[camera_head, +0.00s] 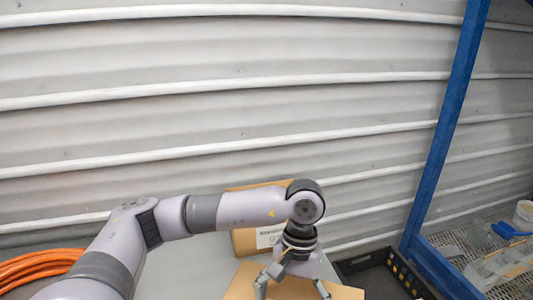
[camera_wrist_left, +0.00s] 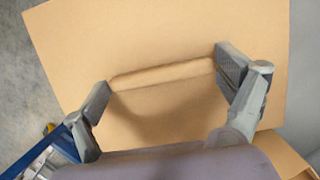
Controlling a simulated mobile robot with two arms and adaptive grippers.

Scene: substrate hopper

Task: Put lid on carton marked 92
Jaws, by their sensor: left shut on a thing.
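My left gripper (camera_head: 292,287) is at the bottom of the head view, pointing down over a flat tan cardboard lid (camera_head: 345,291). In the left wrist view the lid (camera_wrist_left: 160,30) fills most of the picture. My left gripper (camera_wrist_left: 163,82) is shut there on the raised ridge in the lid's middle, one finger at each end. A brown carton (camera_head: 245,241) with a white label stands behind the gripper, partly hidden by my arm. I cannot read a 92 on it. A cardboard edge (camera_wrist_left: 285,157) shows at the lower right of the wrist view; I cannot tell whose. My right gripper is out of view.
A grey table top (camera_head: 190,262) lies under my left arm. An orange coiled hose (camera_head: 38,268) is at the lower left. A blue upright post (camera_head: 445,120) and a wire shelf (camera_head: 490,255) with containers stand at the right. A black crate (camera_head: 405,277) is beside the post.

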